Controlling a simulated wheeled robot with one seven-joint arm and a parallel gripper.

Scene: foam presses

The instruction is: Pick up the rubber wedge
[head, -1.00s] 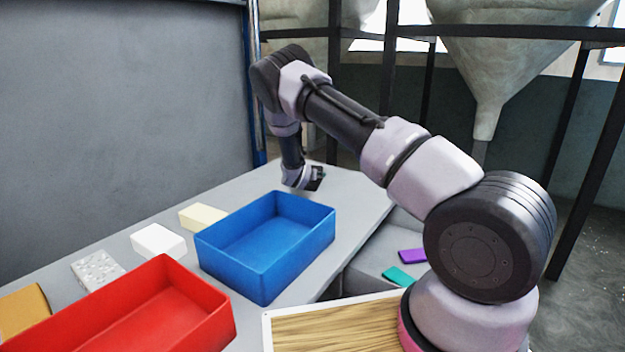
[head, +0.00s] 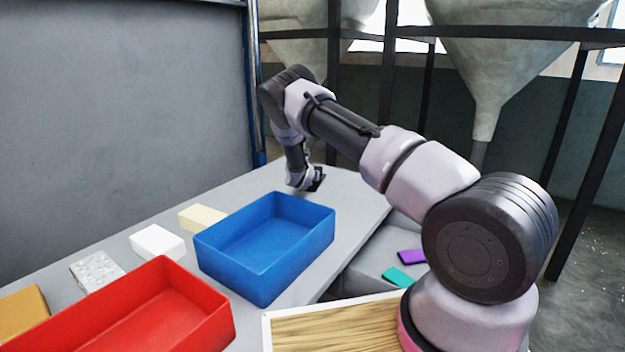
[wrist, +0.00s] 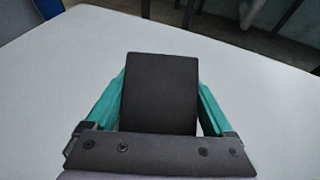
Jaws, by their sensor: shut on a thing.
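The rubber wedge (wrist: 160,92) is a dark, nearly black block with a rectangular face in the wrist view. My gripper (wrist: 161,88) has teal fingers, one along each side of the wedge, and is shut on it. In the head view my gripper (head: 316,181) is small, at the far end of the grey table behind the blue bin, with a dark piece at its tip. The wedge's underside is hidden, so I cannot tell whether it touches the table.
An empty blue bin (head: 268,276) and a red bin (head: 195,325) stand on the table (head: 353,205). White (head: 158,243), cream (head: 203,219), speckled (head: 97,271) and orange-brown (head: 22,314) blocks line the left side. Purple (head: 411,256) and teal (head: 398,278) pieces lie on a grey surface at right.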

